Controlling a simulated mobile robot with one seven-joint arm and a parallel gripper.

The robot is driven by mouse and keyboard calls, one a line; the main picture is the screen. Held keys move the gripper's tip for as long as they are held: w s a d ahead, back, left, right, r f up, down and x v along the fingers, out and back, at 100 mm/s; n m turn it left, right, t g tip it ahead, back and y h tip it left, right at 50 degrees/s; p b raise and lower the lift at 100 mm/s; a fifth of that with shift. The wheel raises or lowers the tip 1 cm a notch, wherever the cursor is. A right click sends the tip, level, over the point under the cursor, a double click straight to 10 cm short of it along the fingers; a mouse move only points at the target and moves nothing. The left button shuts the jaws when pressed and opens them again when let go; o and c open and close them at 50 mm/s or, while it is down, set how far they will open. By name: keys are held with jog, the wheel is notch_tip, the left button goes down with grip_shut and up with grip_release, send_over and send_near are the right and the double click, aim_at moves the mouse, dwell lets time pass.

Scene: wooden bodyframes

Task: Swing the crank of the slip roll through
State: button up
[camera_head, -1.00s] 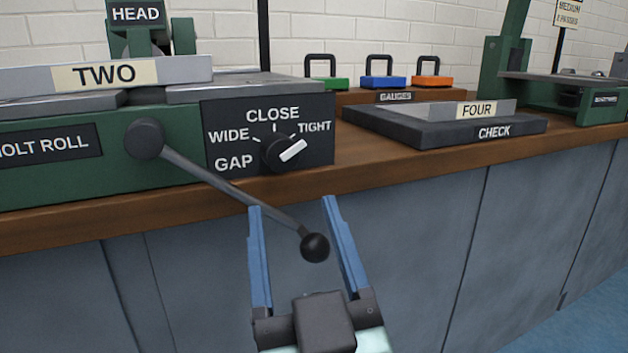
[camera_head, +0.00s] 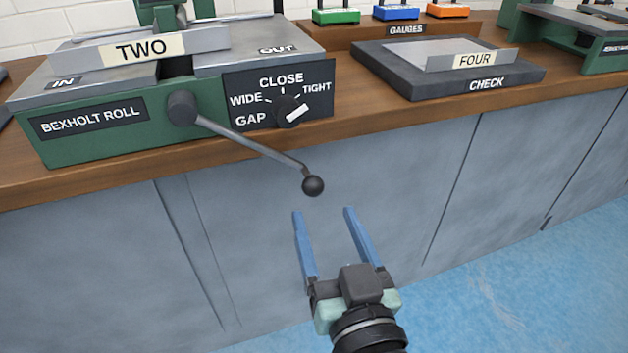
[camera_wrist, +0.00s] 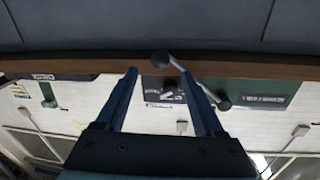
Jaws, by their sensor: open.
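The slip roll (camera_head: 125,128) is a green machine labelled BEXHOLT ROLL, standing on the bench. Its dark crank (camera_head: 245,140) runs from a round hub down and right to a black ball knob (camera_head: 313,186) in front of the bench edge. My gripper (camera_head: 323,210) is open and empty, with blue fingers. The knob is just beyond the fingertips, apart from them in the head view. In the upside-down wrist view the knob (camera_wrist: 160,58) shows between and beyond the fingertips of my gripper (camera_wrist: 157,72). The gap dial (camera_head: 291,111) points toward TIGHT.
A metal piece marked TWO (camera_head: 140,47) lies on the roll. Several coloured gauges stand behind. Grey cabinet fronts (camera_head: 390,170) lie below the bench edge; blue floor (camera_head: 500,290) is clear.

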aim_at(317, 193)
jog(key=b+x, duration=0.1)
jog(key=x, duration=0.7)
jog(key=shift+c, duration=0.3)
grip_shut()
dwell(1.0)
